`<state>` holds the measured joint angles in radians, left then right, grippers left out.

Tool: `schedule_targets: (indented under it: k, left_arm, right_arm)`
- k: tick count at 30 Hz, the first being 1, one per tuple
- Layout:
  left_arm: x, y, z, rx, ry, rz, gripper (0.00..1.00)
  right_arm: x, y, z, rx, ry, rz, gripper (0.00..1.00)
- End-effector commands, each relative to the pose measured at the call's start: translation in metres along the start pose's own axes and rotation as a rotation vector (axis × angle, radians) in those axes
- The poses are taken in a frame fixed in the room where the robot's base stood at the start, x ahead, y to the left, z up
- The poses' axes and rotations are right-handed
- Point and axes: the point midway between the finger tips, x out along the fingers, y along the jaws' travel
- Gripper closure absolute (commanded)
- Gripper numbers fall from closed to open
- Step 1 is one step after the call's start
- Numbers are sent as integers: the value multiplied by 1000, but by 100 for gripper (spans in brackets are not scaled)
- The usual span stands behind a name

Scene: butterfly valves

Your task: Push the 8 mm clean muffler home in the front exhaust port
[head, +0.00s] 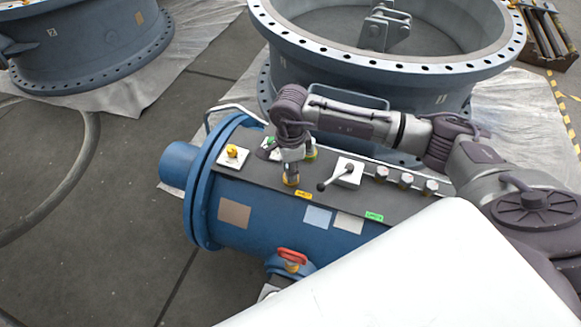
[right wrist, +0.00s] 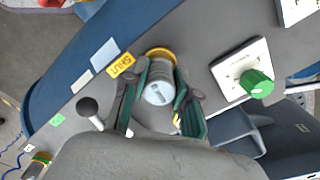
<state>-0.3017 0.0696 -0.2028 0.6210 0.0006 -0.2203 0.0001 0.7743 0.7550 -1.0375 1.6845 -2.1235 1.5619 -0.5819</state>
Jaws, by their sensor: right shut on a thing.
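The muffler (right wrist: 158,88) is a short pale silver cylinder in the right wrist view. It stands between my right gripper's fingers, with its far end at a brass-yellow ring, the exhaust port (right wrist: 161,53). I cannot tell how deep it sits in the port. My right gripper (right wrist: 160,84) is shut on the muffler, with a green-padded finger on each side. In the head view my right gripper (head: 291,170) points down at the dark top plate (head: 255,172) of the blue actuator, over the brass port. The muffler is mostly hidden there. My left gripper is not in view.
A black-ball lever (head: 323,186) on a white block stands right of the port. A green knob (right wrist: 256,83) on a white plate stands on the other side. A yellow knob (head: 232,151), several round fittings (head: 405,181) and a red-handled valve (head: 292,256) are nearby.

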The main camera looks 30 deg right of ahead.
Motion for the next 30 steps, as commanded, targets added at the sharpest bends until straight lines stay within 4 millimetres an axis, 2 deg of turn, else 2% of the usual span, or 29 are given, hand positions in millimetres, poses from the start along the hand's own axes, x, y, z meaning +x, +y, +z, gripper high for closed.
schedule_targets:
  k: [8,9,14,20,25,30]
  left_arm:
    - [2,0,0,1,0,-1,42]
    - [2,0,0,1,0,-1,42]
    - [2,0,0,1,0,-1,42]
    - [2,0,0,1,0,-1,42]
    - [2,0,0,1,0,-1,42]
    - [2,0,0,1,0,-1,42]
  right_arm:
    - [3,1,0,0,2,2,100]
    - [3,1,0,0,2,2,68]
    - [3,0,0,0,1,2,42]
    - [3,0,0,0,1,1,42]
    - [3,0,0,0,1,1,17]
    - [3,0,0,0,1,1,17]
